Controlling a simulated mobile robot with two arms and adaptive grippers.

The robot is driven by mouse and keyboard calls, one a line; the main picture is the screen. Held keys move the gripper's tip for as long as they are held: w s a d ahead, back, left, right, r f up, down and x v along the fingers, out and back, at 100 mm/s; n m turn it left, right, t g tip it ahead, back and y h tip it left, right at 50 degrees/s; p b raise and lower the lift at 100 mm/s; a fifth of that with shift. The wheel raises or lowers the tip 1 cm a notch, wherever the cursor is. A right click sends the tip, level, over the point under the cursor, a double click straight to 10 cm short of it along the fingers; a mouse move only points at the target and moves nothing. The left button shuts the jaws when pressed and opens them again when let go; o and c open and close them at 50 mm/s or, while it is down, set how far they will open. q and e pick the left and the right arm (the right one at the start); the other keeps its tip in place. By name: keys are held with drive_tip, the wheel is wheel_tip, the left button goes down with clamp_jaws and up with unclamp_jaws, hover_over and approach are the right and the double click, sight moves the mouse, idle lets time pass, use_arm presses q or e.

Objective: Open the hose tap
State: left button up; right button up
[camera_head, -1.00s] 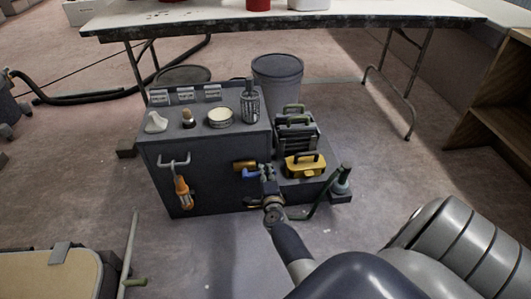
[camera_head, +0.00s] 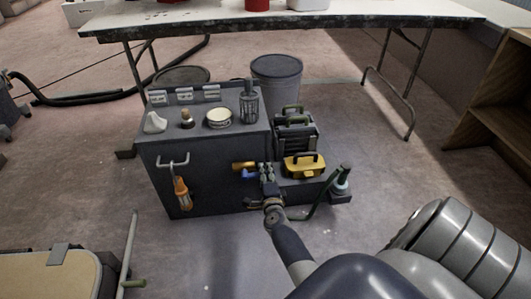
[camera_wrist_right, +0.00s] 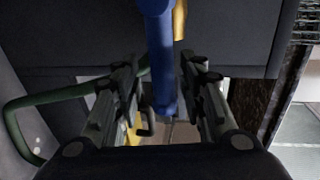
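The hose tap sticks out of the right part of the dark grey cabinet front, with a brass body (camera_head: 243,165) and a blue lever (camera_head: 248,174). My right gripper (camera_head: 266,171) is just right of the blue lever in the head view. In the right wrist view the blue lever (camera_wrist_right: 160,60) runs down between the two fingers of my right gripper (camera_wrist_right: 163,75). The fingers are apart, with a narrow gap visible on each side of the lever. Part of the brass body (camera_wrist_right: 180,22) shows behind it. My left gripper is in neither view.
An orange-handled tool (camera_head: 182,192) hangs on the cabinet (camera_head: 215,190) front. A yellow case (camera_head: 304,166) and a green hose (camera_head: 322,203) are right of my gripper. A grey bin (camera_head: 277,78) and a long table (camera_head: 290,22) stand behind. The floor in front is mostly clear.

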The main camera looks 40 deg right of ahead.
drive_tip(key=v, duration=0.7)
drive_tip(key=shift+s, duration=0.25)
drive_tip(key=shift+a+r, duration=0.1)
drive_tip(key=shift+r, duration=0.05)
